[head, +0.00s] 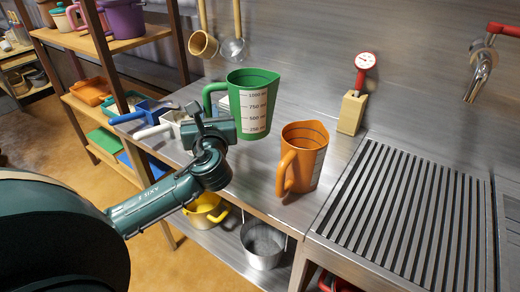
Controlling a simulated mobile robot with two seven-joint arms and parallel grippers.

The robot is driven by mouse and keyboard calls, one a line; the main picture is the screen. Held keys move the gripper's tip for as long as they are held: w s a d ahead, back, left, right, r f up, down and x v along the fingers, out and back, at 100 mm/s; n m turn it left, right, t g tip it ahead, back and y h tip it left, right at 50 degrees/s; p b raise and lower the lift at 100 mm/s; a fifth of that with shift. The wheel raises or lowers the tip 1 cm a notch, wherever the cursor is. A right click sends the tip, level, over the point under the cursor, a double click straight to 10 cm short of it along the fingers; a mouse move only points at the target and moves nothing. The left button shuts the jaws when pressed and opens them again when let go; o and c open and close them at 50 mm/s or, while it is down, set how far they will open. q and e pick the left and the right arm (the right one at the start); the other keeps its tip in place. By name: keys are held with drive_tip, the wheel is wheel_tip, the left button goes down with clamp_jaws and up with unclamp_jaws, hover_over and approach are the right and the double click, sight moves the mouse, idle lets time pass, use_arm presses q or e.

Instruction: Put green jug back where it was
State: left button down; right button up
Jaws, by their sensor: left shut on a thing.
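The green jug (257,103) is upright over the metal counter, with a white measuring scale on its front and its handle to the left. My left gripper (205,114) is at the handle side of the jug, shut on the jug's handle. The gripper hides the lower part of the handle. I cannot tell whether the jug's base touches the counter. My right gripper is not in view.
An orange jug (307,154) stands right of the green jug, near the counter's front edge. A dial thermometer in a wooden block (352,112) stands behind it. Blue (147,110) and white scoops lie to the left. A ribbed drainboard (405,215) fills the right.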

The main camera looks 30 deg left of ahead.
use_arm(q)
wheel_tip(320, 180, down, 9)
drive_tip(key=shift+f+b, duration=0.2)
drive_tip(key=shift+b, duration=0.7)
drive_tip(key=shift+f, duration=0.35)
drive_tip(key=c, duration=1.6)
unclamp_jaws()
drive_tip(key=shift+o, duration=1.3)
